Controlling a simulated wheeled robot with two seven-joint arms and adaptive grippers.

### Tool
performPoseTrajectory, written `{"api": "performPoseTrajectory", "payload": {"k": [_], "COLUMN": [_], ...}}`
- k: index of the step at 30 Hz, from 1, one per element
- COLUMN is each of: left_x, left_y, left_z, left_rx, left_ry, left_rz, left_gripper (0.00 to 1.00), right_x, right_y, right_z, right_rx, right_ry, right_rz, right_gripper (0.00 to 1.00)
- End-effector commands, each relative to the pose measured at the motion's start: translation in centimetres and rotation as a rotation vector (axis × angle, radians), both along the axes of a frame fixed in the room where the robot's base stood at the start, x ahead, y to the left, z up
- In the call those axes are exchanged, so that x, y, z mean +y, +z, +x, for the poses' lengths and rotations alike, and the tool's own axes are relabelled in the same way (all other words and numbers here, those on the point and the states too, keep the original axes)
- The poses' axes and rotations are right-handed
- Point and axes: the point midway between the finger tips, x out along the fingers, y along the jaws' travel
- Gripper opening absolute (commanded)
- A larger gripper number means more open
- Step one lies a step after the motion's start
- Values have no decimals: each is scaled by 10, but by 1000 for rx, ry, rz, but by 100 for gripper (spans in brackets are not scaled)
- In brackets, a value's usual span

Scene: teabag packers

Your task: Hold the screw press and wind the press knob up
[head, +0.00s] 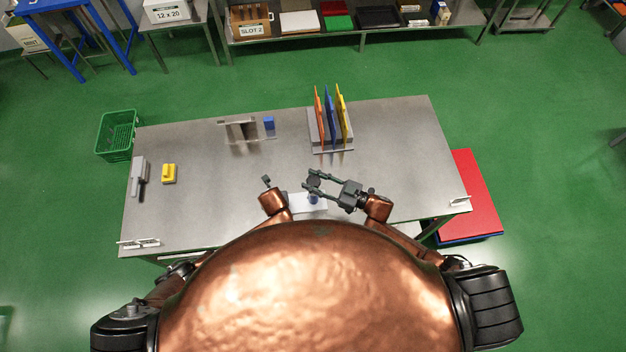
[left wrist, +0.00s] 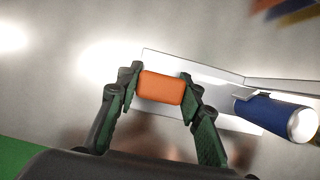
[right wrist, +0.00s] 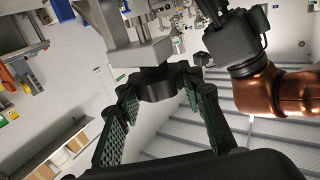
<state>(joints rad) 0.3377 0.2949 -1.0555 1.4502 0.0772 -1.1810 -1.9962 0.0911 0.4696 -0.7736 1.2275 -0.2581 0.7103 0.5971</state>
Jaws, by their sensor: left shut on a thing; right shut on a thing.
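My right gripper (right wrist: 155,85) is shut on a round black knob (right wrist: 157,90) under the grey metal press body (right wrist: 130,57) in the right wrist view. In the head view this gripper (head: 309,181) is at the table's front middle, with the knob between its fingers. My left gripper (left wrist: 158,84) is shut on an orange block (left wrist: 160,87), over a white plate (left wrist: 150,62). Whether the block is part of the press I cannot tell. In the head view the left gripper (head: 266,181) is small and mostly hidden by its wrist.
A blue cylinder (left wrist: 272,117) with a white end lies right of the left gripper. A rack with orange, blue and yellow boards (head: 329,115) stands behind. A grey stand (head: 240,128), a blue block (head: 269,122) and a yellow object (head: 169,173) are farther off.

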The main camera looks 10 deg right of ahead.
Motion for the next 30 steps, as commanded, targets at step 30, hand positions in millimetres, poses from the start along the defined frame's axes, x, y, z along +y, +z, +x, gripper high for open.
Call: {"api": "performPoseTrajectory", "payload": {"k": [30], "left_x": [-2], "left_y": [1], "left_z": [0], "left_rx": [-1], "left_ry": [-2], "left_rz": [-3], "left_gripper": [0], "right_x": [0], "right_y": [0], "right_z": [0], "right_rx": [0], "right_ry": [220], "right_rz": [-1], "right_gripper": [38]}}
